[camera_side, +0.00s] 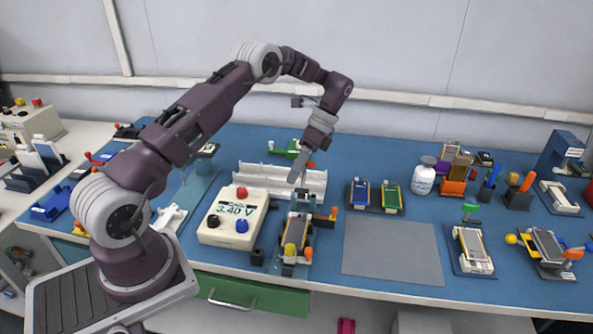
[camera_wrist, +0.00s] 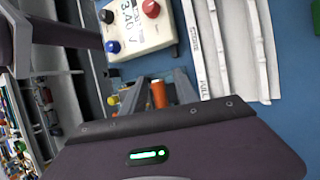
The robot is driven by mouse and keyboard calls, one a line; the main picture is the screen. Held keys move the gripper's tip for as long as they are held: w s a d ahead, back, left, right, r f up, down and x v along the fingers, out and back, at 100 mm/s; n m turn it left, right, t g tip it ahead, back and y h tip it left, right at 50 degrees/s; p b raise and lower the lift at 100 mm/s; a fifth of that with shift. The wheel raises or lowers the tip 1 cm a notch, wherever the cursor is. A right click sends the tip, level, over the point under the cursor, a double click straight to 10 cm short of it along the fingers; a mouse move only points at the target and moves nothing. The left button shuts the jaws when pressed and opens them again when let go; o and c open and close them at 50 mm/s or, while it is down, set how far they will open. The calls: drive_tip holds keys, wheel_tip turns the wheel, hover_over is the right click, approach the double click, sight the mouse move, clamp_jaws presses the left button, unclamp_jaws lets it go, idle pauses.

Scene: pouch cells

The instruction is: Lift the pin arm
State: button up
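My gripper's body hides most of the fixture there.
The white tester (camera_side: 233,215) reading 3.40 V is left of the fixture. A white channelled tray (camera_side: 283,178) lies behind it.

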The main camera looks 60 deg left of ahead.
drive_tip(key=v, duration=0.7)
drive_tip(key=shift+c, duration=0.5)
